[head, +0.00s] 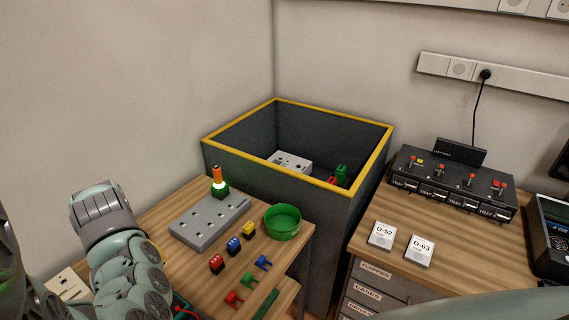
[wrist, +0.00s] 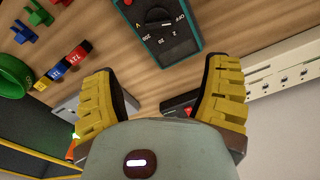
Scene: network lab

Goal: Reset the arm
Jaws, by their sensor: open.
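My gripper (wrist: 160,95) shows in the wrist view with its two yellow ribbed fingers spread wide and nothing between them. It is over the wooden table (wrist: 120,58). A teal and black multimeter (wrist: 160,28) lies beyond the fingertips. In the head view my arm comes in at the lower left over the left table (head: 165,208), and the fingers are not clearly seen there.
A grey block with holes (head: 208,222) bears a green and orange piece (head: 218,180). A green bowl (head: 283,221), red, blue and yellow blocks (head: 233,244) and several small pegs (head: 247,279) are near it. A deep yellow-rimmed bin (head: 335,184) stands behind. A tray unit (head: 455,185) is at right.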

